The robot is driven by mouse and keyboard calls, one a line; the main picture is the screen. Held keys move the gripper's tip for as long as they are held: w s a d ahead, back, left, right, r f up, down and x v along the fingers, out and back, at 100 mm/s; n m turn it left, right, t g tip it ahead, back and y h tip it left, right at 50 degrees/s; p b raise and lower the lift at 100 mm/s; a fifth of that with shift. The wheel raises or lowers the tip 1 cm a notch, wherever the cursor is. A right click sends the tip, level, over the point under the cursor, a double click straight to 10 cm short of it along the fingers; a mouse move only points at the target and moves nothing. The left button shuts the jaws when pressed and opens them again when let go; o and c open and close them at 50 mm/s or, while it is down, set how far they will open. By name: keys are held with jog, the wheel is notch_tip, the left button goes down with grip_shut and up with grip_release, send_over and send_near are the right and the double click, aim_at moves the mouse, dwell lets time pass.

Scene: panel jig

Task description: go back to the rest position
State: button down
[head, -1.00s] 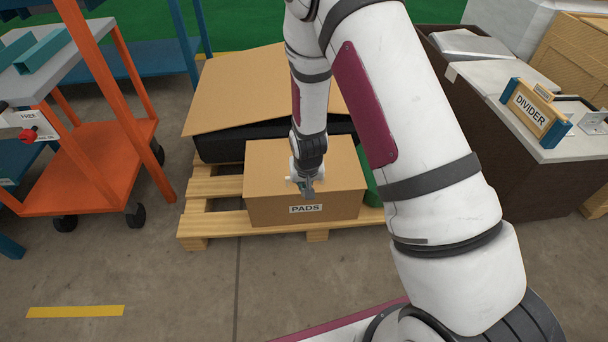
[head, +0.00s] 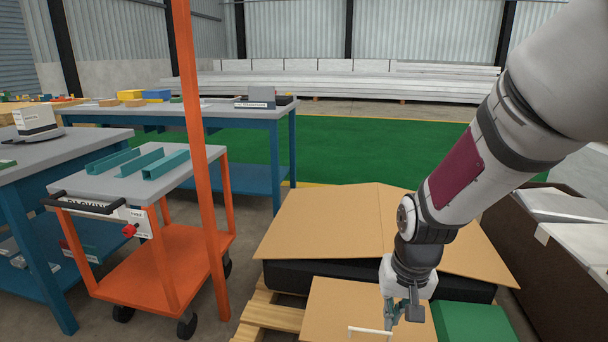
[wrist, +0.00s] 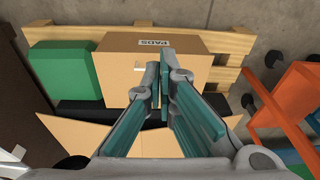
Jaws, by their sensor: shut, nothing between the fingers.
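My gripper (head: 402,312) hangs over the cardboard box (head: 335,310) in the lower part of the head view. Its teal-lined fingers are shut with nothing between them, as the wrist view (wrist: 163,100) shows. The box, labelled PADS in the wrist view (wrist: 190,62), is closed and stands on the wooden pallet (head: 270,318). The fingers appear apart from the box, but the exact gap cannot be told. My arm is bent down from the upper right of the head view.
A green box (head: 475,322) sits right of the PADS box. Behind is a black crate (head: 350,278) under cardboard flaps (head: 340,225). An orange cart (head: 150,265) stands left, near blue tables (head: 235,112). A dark brown bin (head: 540,270) is at right. Green floor (head: 360,150) lies clear behind.

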jog(key=s+d+r+g, duration=0.1)
jog(key=s+r, duration=0.4)
jog(key=s, duration=0.5)
jog(key=s+r+n, duration=0.1)
jog(key=s+r, duration=0.4)
jog(key=s, duration=0.4)
jog(key=s+d+r+g, duration=0.1)
jog(key=s+r, duration=0.3)
jog(key=s, duration=0.6)
notch_tip(320, 180, up, 32)
jog(key=t+p, duration=0.4)
jog(key=p, duration=2.6)
jog(key=shift+w+d+r+n, duration=0.15)
jog(key=shift+d+r+n, duration=0.1)
jog(key=shift+d+n, duration=0.1)
